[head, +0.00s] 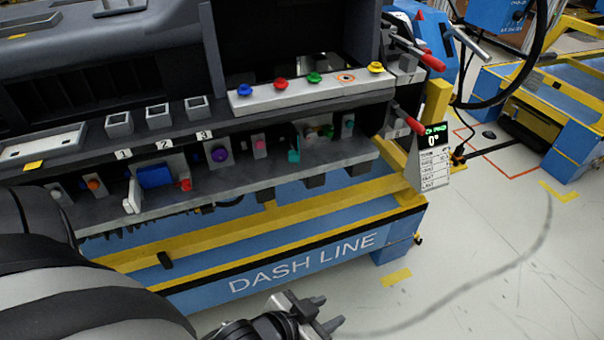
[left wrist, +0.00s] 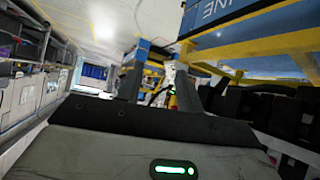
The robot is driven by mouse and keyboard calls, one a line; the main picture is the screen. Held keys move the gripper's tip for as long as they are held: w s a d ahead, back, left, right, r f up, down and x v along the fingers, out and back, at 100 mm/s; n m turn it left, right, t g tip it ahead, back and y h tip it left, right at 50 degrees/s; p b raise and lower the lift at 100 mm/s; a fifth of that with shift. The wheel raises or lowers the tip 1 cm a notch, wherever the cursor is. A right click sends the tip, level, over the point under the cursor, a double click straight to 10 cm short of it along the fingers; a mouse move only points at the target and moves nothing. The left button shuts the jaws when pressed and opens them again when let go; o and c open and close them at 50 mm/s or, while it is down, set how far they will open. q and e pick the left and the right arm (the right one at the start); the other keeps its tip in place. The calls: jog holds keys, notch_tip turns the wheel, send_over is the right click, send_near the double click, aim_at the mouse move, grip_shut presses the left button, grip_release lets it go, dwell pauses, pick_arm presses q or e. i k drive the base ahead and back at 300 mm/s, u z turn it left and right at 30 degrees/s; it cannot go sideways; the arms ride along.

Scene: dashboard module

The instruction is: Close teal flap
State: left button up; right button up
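A small teal piece (head: 293,156), which looks like the teal flap, is on the lower shelf of the dashboard module, right of the pink knob. It seems to stand out from the shelf front beside a dark opening; its exact angle is hard to tell. My left gripper (head: 322,313) is low in front of the blue base, well below and apart from the teal piece. Its two fingers are spread with nothing between them, as the left wrist view (left wrist: 160,82) also shows. The flap cannot be made out in the left wrist view. My right gripper is not in view.
The lower shelf also holds a blue block (head: 155,176), a purple knob (head: 219,154), a pink knob (head: 259,143) and a teal knob (head: 348,124). Coloured buttons line the white strip (head: 305,93) above. Red-tipped levers (head: 431,62) stick out at right. Floor to the right is open.

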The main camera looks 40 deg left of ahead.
aim_at(293, 156)
jog(key=k, duration=1.25)
jog(key=z, duration=0.65)
jog(key=i, duration=1)
jog(key=u, duration=0.55)
jog(key=i, duration=0.95)
jog(key=u, duration=0.95)
